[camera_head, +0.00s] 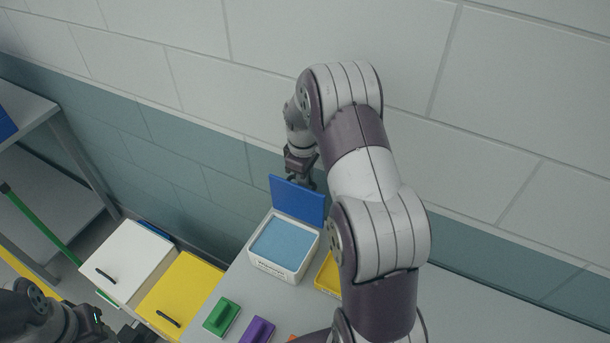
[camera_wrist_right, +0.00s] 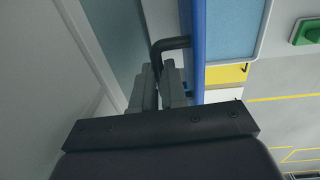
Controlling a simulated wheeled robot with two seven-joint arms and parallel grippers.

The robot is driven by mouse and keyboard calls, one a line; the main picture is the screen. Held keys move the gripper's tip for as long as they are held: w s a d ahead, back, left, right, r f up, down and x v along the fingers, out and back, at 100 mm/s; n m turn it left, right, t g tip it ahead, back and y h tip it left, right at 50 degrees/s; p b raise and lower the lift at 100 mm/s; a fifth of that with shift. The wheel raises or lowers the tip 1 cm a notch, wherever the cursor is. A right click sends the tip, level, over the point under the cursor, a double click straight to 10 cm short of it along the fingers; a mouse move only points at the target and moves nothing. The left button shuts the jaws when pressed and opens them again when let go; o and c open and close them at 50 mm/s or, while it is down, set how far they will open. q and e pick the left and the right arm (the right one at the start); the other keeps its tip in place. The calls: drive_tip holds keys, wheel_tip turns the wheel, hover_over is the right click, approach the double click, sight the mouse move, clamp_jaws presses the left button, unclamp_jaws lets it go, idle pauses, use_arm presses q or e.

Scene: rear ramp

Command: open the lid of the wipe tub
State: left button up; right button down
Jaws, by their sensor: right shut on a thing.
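The wipe tub (camera_head: 277,268) is a white box on the grey worktop, with light blue contents (camera_head: 284,240) showing inside. Its blue lid (camera_head: 297,201) stands raised, roughly upright, along the tub's back edge. My right gripper (camera_head: 305,182) is behind the lid, partly hidden by it. In the right wrist view the gripper (camera_wrist_right: 158,80) is shut on the black handle (camera_wrist_right: 172,44) on the lid's outer face; the lid (camera_wrist_right: 198,45) is right beside the fingers. My left arm shows at the lower left of the head view; its jaws are not clear.
Green (camera_head: 221,316) and purple (camera_head: 257,330) blocks lie in front of the tub. A yellow tray (camera_head: 328,274) is to its right, partly behind my right arm. White (camera_head: 127,259) and yellow (camera_head: 181,294) boxes with handles stand left. The wall is close behind.

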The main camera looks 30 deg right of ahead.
drive_tip(key=shift+s+a+f, duration=0.15)
drive_tip(key=shift+s+f, duration=0.25)
drive_tip(key=shift+f, duration=0.05)
drive_tip(key=c, duration=1.2)
unclamp_jaws()
drive_tip(key=shift+o, duration=0.2)
drive_tip(key=shift+w+r, duration=0.15)
drive_tip(key=shift+w, duration=0.05)
wheel_tip(320, 180, up, 6)
drive_tip(key=b, duration=0.2)
drive_tip(key=shift+r+b, duration=0.2)
drive_tip(key=shift+b, duration=0.15)
wheel_tip(320, 180, up, 6)
drive_tip(key=p, duration=0.3)
drive_tip(key=shift+s+a+p, duration=0.15)
drive_tip(key=shift+a+p, duration=0.05)
drive_tip(key=shift+p, duration=0.1)
drive_tip(key=shift+r, duration=0.1)
